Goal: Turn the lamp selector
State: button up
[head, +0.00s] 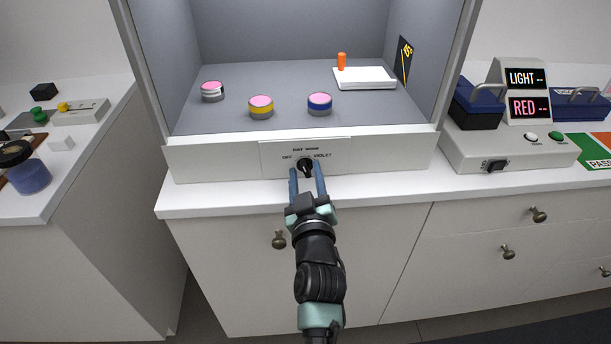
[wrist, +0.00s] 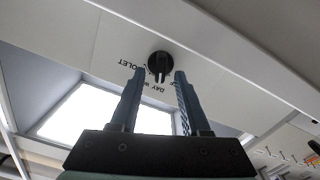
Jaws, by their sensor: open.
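The lamp selector (head: 305,168) is a black round knob on the white front panel of the booth, with printed labels around it that include OFF, DAY and VIOLET. In the wrist view the knob (wrist: 160,65) shows a raised grip bar, between and just beyond the fingertips. My gripper (head: 306,172) is open, with one blue finger on either side of the knob in the head view. In the wrist view my gripper (wrist: 158,74) has nothing between its fingers. I cannot tell whether a finger touches the knob.
Inside the grey booth stand a white-banded jar (head: 212,91), a yellow-banded jar (head: 261,106), a blue-banded jar (head: 320,104) and a white slab (head: 364,78). A box with a LIGHT/RED sign (head: 527,92) stands right. The front counter edge (head: 220,208) lies below the panel.

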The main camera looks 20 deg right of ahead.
grip_shut()
dwell(0.5)
jog(key=m, duration=0.4)
jog(key=shift+s+d, duration=0.1)
jog(key=shift+d, duration=0.05)
jog(key=shift+d+m+p, duration=0.1)
jog(key=shift+m+p, duration=0.35)
jog(key=shift+m, duration=1.35)
grip_release()
